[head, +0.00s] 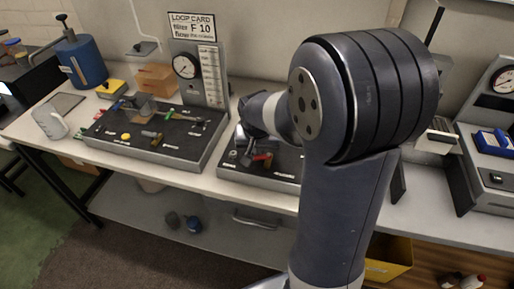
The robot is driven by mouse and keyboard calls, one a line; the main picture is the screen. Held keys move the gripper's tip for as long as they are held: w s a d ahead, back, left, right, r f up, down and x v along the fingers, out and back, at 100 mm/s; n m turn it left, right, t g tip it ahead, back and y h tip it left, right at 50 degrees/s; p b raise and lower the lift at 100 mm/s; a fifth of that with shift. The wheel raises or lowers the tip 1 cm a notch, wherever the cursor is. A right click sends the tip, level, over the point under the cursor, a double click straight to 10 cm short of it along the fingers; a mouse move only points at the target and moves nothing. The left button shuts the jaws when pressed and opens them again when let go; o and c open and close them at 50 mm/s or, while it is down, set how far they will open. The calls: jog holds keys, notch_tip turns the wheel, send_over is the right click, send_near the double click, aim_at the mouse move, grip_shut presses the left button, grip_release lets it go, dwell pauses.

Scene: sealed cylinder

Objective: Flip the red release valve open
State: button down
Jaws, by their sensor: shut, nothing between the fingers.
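A small red lever (263,157), which looks like the release valve, sits on a dark low panel (231,172) at the middle of the bench. My gripper (248,154) is shut and points down just left of the red lever. Its fingertips are small and partly lost against the dark fittings, so I cannot tell whether they touch the lever. My own arm hides the right part of this panel.
Left of it stands a wider panel (148,147) with several small fittings, a gauge (186,66) and a loop card (192,26) behind. A white mug (50,122) and a blue canister (81,60) stand farther left. A gauge unit (487,145) stands at the right.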

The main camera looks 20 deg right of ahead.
jog(key=n, duration=0.1)
jog(key=s+n+y, duration=0.1)
jog(key=n, duration=0.1)
jog(key=n+b, duration=0.1)
jog(key=shift+s+a+f, duration=0.1)
jog(key=shift+s+a, duration=0.05)
jog(key=shift+a, duration=0.1)
jog(key=n+b, duration=0.1)
jog(key=s+n+y+b, duration=0.1)
jog(key=n, duration=0.1)
jog(key=n+y, duration=0.1)
jog(key=n, duration=0.1)
jog(key=shift+s+b, duration=0.3)
jog(key=shift+b, duration=0.1)
jog(key=shift+w+d, duration=0.1)
jog(key=shift+w+d, duration=0.35)
jog(key=shift+d, duration=0.2)
